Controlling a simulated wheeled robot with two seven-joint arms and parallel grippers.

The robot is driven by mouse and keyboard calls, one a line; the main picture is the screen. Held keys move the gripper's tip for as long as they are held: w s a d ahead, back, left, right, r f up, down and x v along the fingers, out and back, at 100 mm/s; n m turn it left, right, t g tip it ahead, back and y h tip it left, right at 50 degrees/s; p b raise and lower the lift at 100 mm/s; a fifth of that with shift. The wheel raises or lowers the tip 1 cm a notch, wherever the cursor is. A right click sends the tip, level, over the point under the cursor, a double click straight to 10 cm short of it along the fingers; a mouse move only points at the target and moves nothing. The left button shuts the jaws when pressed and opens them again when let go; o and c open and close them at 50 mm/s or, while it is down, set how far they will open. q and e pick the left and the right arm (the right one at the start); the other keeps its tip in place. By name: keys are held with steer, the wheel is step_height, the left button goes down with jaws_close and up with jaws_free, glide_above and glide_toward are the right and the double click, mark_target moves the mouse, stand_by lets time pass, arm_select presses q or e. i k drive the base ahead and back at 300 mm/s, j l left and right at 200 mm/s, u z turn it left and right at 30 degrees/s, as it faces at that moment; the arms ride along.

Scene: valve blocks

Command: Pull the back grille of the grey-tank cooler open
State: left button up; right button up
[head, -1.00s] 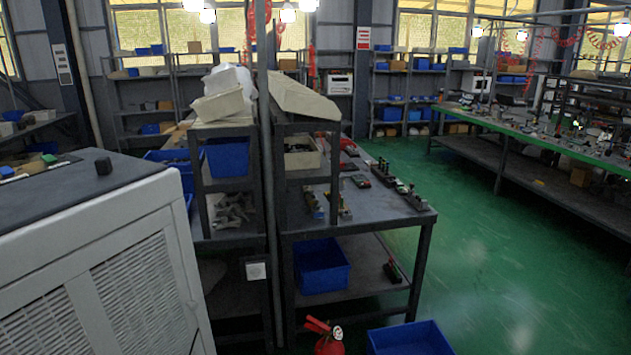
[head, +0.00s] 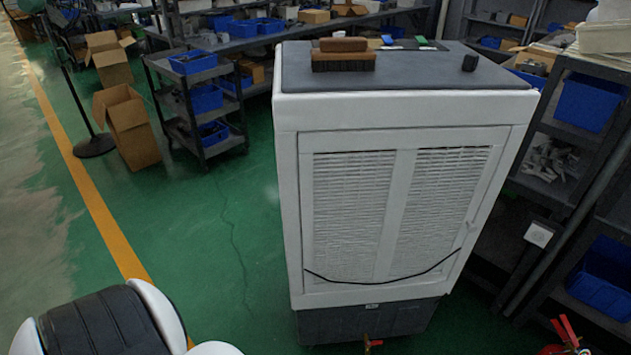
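The cooler (head: 286,115) stands upright in the middle of the head view, white with a dark grey top and a grey tank (head: 385,322) at its base. Its back grille (head: 400,153) is a white framed panel with two slatted sections, facing me, and it looks shut. A black cable (head: 385,281) hangs across the lower part of the grille. A small brass-coloured tap with a red part (head: 368,343) shows at the bottom of the tank. Neither of my grippers is in view.
A brush (head: 343,60) and small items lie on the cooler's top. Shelving with blue bins (head: 590,100) stands close on the right, with a red fire extinguisher (head: 567,338) low beside it. A blue-bin cart (head: 205,140) and cardboard boxes (head: 127,130) stand at left.

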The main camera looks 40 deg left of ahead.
mark_target(397, 226)
steer(key=u, duration=0.85)
